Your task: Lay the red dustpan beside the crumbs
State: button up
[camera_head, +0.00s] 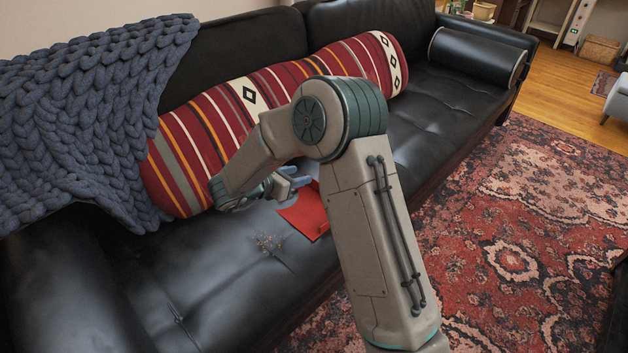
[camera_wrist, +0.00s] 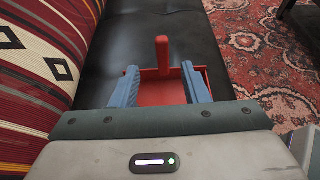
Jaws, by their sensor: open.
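The red dustpan (camera_head: 306,212) lies on the black sofa seat, partly hidden by my arm in the head view. In the wrist view the red dustpan (camera_wrist: 163,92) sits between and just beyond my fingers, its handle pointing away. My gripper (camera_head: 290,182) is open, its blue fingers low over the seat at the dustpan. In the wrist view my gripper (camera_wrist: 160,84) shows a finger on each side of the pan. I cannot tell whether they touch it. The crumbs (camera_head: 268,244) lie in a small pile on the seat, left of and nearer than the dustpan.
A long striped bolster (camera_head: 225,120) lies along the sofa back, close to my gripper. A chunky blue knitted blanket (camera_head: 85,120) drapes over the left end. A black bolster (camera_head: 478,57) is at the far end. The seat (camera_head: 190,270) around the crumbs is clear.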

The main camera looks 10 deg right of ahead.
jog(key=w+a+r+n+t+y, duration=0.1)
jog(key=w+r+n+t+y, duration=0.1)
jog(key=r+n+y, duration=0.35)
jog(key=w+a+r+n+t+y, duration=0.2)
jog(key=n+t, duration=0.1)
jog(key=n, duration=0.6)
jog(key=s+r+n+g+y, duration=0.25)
jog(key=s+n+y, duration=0.25)
jog(key=n, duration=0.6)
jog(key=s+d+f+n+g, duration=0.1)
jog(key=s+d+n+g, duration=0.2)
jog(key=s+n, duration=0.4)
jog(key=s+d+f+n+g+h, duration=0.1)
jog(key=s+d+n+g, duration=0.2)
jog(key=s+n, duration=0.4)
jog(key=s+d+f+n+g, duration=0.1)
jog(key=s+d+n+g, duration=0.2)
jog(key=s, duration=1.2)
jog(key=d+n, duration=0.2)
jog(key=n, duration=0.2)
jog(key=shift+s+d+h, duration=0.15)
jog(key=shift+d+h, duration=0.15)
jog(key=shift+h, duration=0.05)
jog(key=shift+r, duration=0.1)
